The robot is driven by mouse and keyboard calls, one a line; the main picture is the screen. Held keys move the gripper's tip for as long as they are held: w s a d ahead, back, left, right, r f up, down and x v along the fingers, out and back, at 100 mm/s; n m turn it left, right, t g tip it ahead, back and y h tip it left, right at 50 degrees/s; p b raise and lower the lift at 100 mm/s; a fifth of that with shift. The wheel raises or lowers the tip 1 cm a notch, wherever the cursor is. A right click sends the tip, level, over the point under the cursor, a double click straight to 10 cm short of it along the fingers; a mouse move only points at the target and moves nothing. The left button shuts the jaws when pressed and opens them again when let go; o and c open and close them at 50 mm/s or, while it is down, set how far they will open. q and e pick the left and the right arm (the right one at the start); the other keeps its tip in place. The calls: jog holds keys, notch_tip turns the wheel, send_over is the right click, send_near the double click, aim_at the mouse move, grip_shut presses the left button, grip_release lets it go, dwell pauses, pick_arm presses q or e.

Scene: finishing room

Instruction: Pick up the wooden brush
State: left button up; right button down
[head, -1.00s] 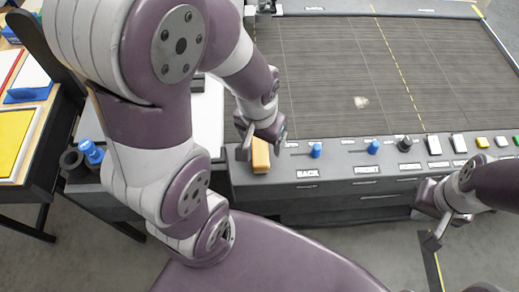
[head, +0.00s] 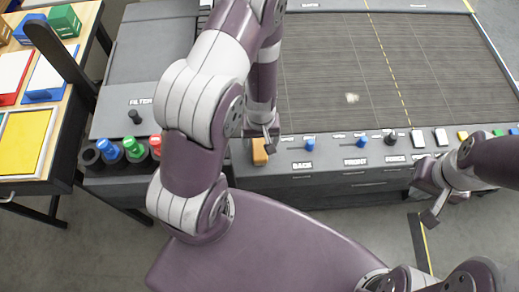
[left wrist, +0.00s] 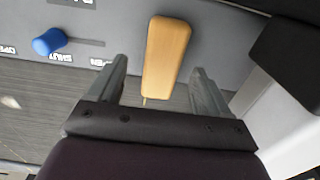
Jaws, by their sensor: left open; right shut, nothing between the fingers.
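The wooden brush (head: 260,152) lies on the grey front ledge of the machine, left of the blue BACK knob in the head view. In the left wrist view the wooden brush (left wrist: 166,55) shows as a long tan block pointing between the fingers. My left gripper (left wrist: 161,85) is open, with one finger on either side of the brush's near end and gaps on both sides. In the head view my left gripper (head: 263,135) is partly hidden by its own arm just behind the brush. My right gripper (head: 425,205) is shut and empty, in front of the panel at the right.
Blue knobs (head: 309,143) and several coloured buttons (head: 463,135) line the panel right of the brush. Coloured bottles (head: 133,149) stand at the left. A wooden table (head: 62,125) with trays is at the far left. The slatted bed (head: 390,70) is mostly clear.

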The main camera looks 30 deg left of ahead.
aim_at(259, 145)
pick_arm(q)
jog(key=f+b, duration=0.1)
jog(key=f, duration=0.3)
jog(key=shift+a, duration=0.2)
pick_arm(e)
jog(key=shift+f, duration=0.9)
